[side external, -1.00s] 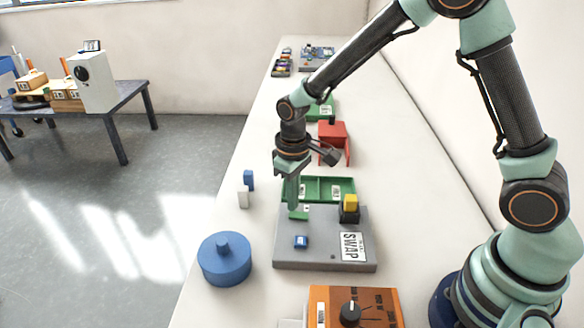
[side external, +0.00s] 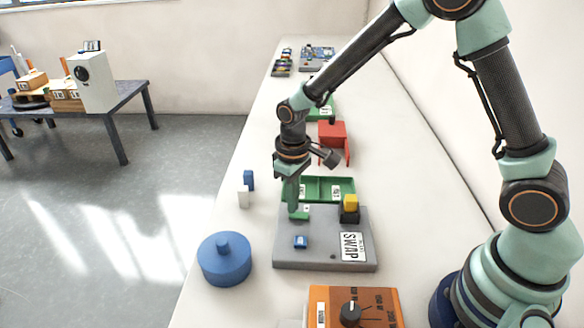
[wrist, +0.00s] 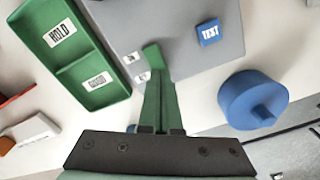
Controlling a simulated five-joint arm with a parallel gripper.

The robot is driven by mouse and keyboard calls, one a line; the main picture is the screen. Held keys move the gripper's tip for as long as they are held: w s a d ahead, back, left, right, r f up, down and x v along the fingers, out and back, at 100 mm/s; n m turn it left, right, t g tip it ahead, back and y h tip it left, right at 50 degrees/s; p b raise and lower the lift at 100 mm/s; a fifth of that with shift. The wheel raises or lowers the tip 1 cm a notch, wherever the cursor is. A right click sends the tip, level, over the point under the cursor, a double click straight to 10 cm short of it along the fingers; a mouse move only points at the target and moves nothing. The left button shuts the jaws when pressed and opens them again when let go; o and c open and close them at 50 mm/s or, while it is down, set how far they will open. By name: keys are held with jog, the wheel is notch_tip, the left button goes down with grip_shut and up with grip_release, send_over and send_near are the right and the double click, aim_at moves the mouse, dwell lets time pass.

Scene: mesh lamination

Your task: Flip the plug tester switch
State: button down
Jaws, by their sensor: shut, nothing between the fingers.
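The grey tester board (side external: 340,262) lies flat on the bench with a SWAP label, a blue TEST block (side external: 301,242) and a yellow-topped black part (side external: 350,207). A small green piece (side external: 301,213) is at the board's far left corner. My gripper (side external: 292,210) points down at this corner, its tip at or just above the green piece; I cannot tell whether they touch. In the wrist view my gripper (wrist: 155,85) is shut and empty, with the green piece (wrist: 152,55) just beyond its tips. The blue TEST block (wrist: 208,33) is to the right. Which part is the switch is unclear.
A green two-compartment tray (side external: 327,188) borders the board's far side. A blue round lidded part (side external: 224,260) stands left of the board. An orange box (side external: 375,300) with a black knob is in front. A red part (side external: 332,135) stands farther back.

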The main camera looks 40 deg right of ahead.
jog(key=shift+f, duration=0.6)
dwell(0.3)
jog(key=shift+r, duration=3.55)
jog(key=s+d+r+m+t, duration=0.3)
jog(key=s+d+r+t, duration=0.2)
jog(key=s+d+r, duration=0.3)
jog(key=s+r, duration=0.4)
jog(key=r, duration=0.2)
jog(key=shift+d+t, duration=0.2)
jog(key=shift+t, duration=0.1)
